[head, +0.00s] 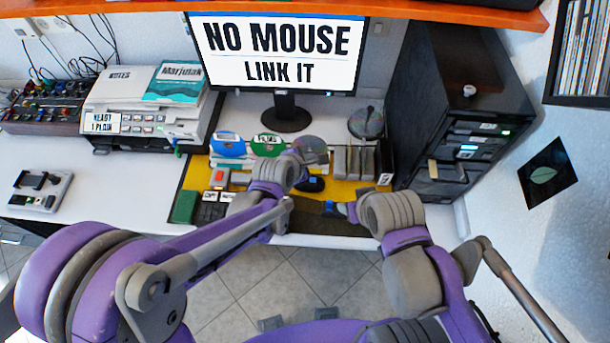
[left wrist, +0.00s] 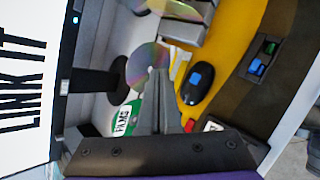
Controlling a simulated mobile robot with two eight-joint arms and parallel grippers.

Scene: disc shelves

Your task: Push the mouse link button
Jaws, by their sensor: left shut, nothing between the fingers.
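The black mouse (left wrist: 198,83) has a blue patch on top. It lies on the yellow mat, and it also shows in the head view (head: 313,184). A dark pad or strip by the mat carries a small unit with green and blue buttons (left wrist: 262,58). I cannot tell which blue part is the link button. My left gripper (left wrist: 160,76) is shut and empty, beside the mouse and apart from it in the picture; in the head view its wrist largely hides it (head: 298,160). My right gripper (head: 343,209) is near the desk's front edge, its fingers unclear.
The monitor (head: 279,52) reads "NO MOUSE LINK IT". A black computer tower (head: 428,120) stands at right, a printer (head: 150,120) at left.

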